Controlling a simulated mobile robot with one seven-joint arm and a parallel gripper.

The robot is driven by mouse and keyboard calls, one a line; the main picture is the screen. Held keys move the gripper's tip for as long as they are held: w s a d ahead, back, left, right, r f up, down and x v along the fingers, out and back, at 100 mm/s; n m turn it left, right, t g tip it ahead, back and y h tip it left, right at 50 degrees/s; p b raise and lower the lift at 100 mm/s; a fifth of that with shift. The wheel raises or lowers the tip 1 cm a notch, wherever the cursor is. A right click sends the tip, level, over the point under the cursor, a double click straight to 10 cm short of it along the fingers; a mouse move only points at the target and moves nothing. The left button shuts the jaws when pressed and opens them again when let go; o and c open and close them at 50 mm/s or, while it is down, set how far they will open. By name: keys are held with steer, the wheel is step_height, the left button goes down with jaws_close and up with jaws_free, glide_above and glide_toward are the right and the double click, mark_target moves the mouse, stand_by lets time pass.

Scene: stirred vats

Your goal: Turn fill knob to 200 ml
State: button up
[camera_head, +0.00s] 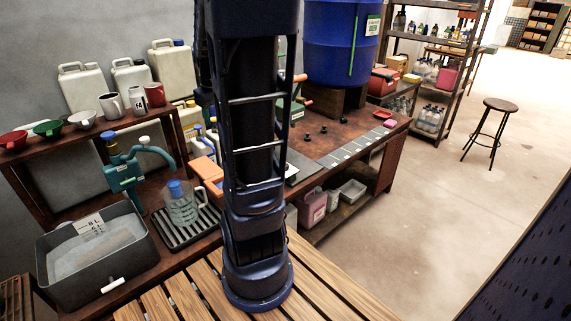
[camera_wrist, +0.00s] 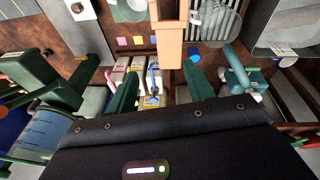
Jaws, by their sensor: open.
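My gripper (camera_wrist: 158,72) shows in the wrist view as two green fingers spread apart, with nothing held between them. A teal dispenser (camera_head: 124,172) with blue caps stands at the left bench in the head view; it also shows right of my fingers in the wrist view (camera_wrist: 236,72). Small dark knobs (camera_head: 323,130) stand on the brown bench top. I cannot tell which part is the fill knob, and no 200 ml mark is readable. My arm hides the middle of the bench in the head view, and my gripper is not clear there.
An orange object (camera_wrist: 169,38) lies ahead between my fingers. A glass jug (camera_head: 184,208) with a blue cap stands on a slatted tray, beside a grey basin (camera_head: 58,276). A blue drum (camera_head: 335,45) stands at the back. Open floor lies right, with a stool (camera_head: 499,106).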

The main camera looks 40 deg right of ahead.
steer(key=w+d+f+n+g, duration=0.1)
steer(key=w+d+f, duration=0.1)
steer(key=d+f, duration=0.55)
steer(key=w+d+f+g, duration=0.1)
steer(key=w+d+f, duration=0.25)
steer(key=d, duration=0.65)
steer(key=s+d+f+n, duration=0.1)
steer(key=s+d+f, duration=0.1)
steer(key=d+f, duration=0.5)
steer(key=s+d+f+n, duration=0.1)
steer(key=s+d+f, duration=0.2)
steer(key=d+f, duration=0.35)
steer(key=shift+g+y, duration=0.3)
steer(key=shift+y, duration=0.1)
steer(key=f, duration=1)
steer(key=shift+w+d+f, duration=0.1)
steer(key=shift+w+d, duration=0.15)
steer(key=shift+d, duration=0.15)
steer(key=shift+c, duration=0.2)
steer(key=c, duration=0.9)
